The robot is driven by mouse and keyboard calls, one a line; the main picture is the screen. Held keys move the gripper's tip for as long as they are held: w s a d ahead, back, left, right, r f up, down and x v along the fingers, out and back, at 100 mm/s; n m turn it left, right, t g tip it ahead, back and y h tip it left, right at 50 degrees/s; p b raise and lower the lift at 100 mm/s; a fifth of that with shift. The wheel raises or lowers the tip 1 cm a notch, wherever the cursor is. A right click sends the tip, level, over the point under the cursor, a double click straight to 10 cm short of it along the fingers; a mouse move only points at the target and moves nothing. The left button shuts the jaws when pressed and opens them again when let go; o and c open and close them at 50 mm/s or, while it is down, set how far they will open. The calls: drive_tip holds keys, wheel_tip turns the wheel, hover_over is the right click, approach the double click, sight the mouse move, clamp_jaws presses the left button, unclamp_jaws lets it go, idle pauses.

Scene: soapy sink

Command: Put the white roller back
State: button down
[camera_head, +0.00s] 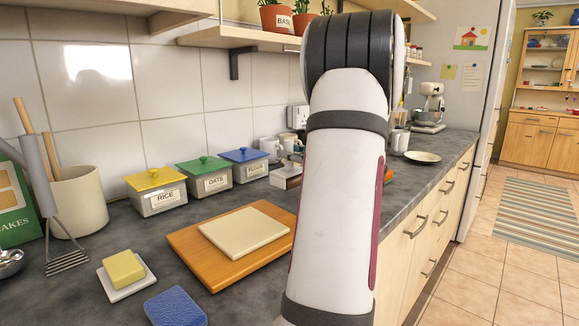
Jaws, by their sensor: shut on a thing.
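My white arm fills the middle of the head view and hides the counter behind it. My gripper is not visible; the arm covers the place where it would be. I cannot make out a white roller for certain. A pale cylindrical handle (38,175) stands at the left above a metal masher head (67,262), in front of a cream crock (79,202). A small white box-like thing (286,179) shows just left of my arm, partly hidden.
Labelled canisters (213,177) line the wall. Mugs and a plate (422,157) stand farther back. A shelf overhangs the counter.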

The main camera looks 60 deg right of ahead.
sight(290, 170)
drive_tip(key=shift+f+b, duration=0.35)
drive_tip(key=shift+f, duration=1.15)
drive_tip(key=shift+f, duration=0.1)
drive_tip(key=shift+a+f+b, duration=0.1)
drive_tip(key=shift+f+b, duration=0.35)
drive_tip(key=shift+f, duration=0.25)
drive_tip(key=c, duration=1.5)
unclamp_jaws()
drive_tip(key=shift+f, duration=0.15)
drive_tip(key=shift+o, duration=0.2)
drive_tip(key=shift+r, duration=0.25)
drive_tip(key=shift+r, duration=0.1)
drive_tip(key=shift+r+p, duration=0.25)
drive_tip(key=shift+p, duration=0.05)
drive_tip(key=v, duration=0.4)
drive_tip(key=p+v, duration=0.1)
drive_tip(key=v, duration=0.7)
drive_tip(key=shift+r+p, duration=0.35)
drive_tip(key=shift+p, duration=0.05)
